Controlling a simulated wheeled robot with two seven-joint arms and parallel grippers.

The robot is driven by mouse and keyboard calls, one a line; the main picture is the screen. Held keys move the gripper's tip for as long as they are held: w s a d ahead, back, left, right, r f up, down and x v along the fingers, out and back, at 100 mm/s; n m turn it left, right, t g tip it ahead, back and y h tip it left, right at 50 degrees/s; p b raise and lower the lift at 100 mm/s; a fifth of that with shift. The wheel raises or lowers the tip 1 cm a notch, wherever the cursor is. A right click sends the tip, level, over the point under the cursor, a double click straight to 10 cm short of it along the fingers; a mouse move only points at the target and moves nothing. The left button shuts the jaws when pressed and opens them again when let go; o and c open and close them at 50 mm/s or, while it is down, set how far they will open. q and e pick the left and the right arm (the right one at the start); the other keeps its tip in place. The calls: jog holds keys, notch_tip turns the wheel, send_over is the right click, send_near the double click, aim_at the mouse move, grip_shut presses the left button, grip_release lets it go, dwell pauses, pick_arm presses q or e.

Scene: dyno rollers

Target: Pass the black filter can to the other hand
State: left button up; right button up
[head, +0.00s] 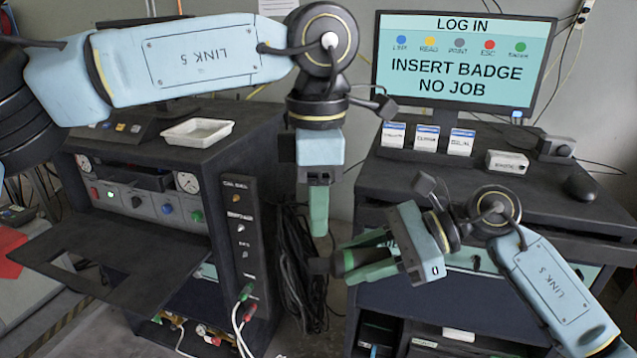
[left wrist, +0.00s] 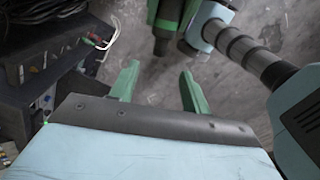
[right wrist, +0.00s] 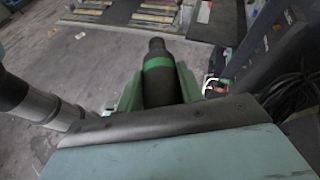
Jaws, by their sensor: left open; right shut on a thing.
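The black filter can (head: 341,263) has a green band and lies roughly sideways between the green fingers of my right gripper (head: 364,262). In the right wrist view the can (right wrist: 160,80) points away from the palm, with its narrow dark end free. My right gripper is shut on it. My left gripper (head: 319,208) hangs fingers down, a little above and left of the can in the head view. In the left wrist view its fingers (left wrist: 160,90) are apart with nothing between them, and the can's dark end (left wrist: 161,45) shows beyond them.
A test cabinet with gauges (head: 135,200) and an open flap stands at left, a white tray (head: 197,131) on top. At right, a desk holds a monitor (head: 465,65), small boxes (head: 426,138) and a mouse (head: 581,187). Cables (head: 300,260) hang between them.

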aim_at(318, 260)
pick_arm(q)
notch_tip(318, 260, down, 10)
jog(key=shift+r, duration=0.2)
jog(key=c, duration=0.9)
grip_shut()
pick_arm(e)
jog(key=o, duration=1.1)
